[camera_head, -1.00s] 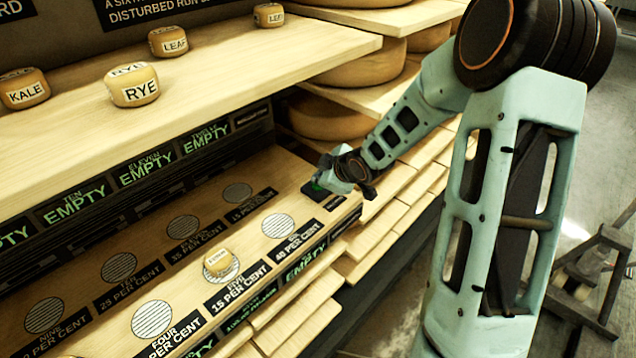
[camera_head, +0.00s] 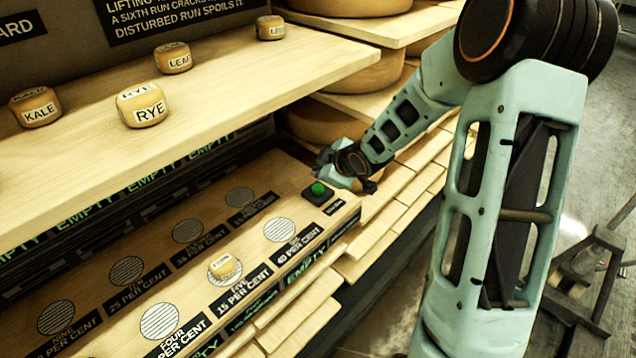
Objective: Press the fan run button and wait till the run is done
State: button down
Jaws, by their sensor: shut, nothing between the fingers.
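The fan run button (camera_head: 318,188) is a green dome on a black square base at the right end of the lower board (camera_head: 262,272). It is in plain view. My gripper (camera_head: 322,166) is shut and empty, just behind and above the button, apart from it as far as I can tell. The fingertips are small and partly hidden by the wrist. A small cheese wheel (camera_head: 226,266) sits on the striped circle by the "FIVE, 15 PER CENT" label.
The upper shelf (camera_head: 250,85) holds small cheeses, among them RYE (camera_head: 141,106), KALE (camera_head: 36,107) and LEAF (camera_head: 173,58). Large cheese wheels (camera_head: 365,75) sit on shelves behind my arm. Several striped circles (camera_head: 279,231) on the board are bare. A dark stand (camera_head: 590,275) is at the right.

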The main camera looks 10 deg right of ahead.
jog(key=shift+r+p, duration=1)
jog(key=shift+r, duration=0.45)
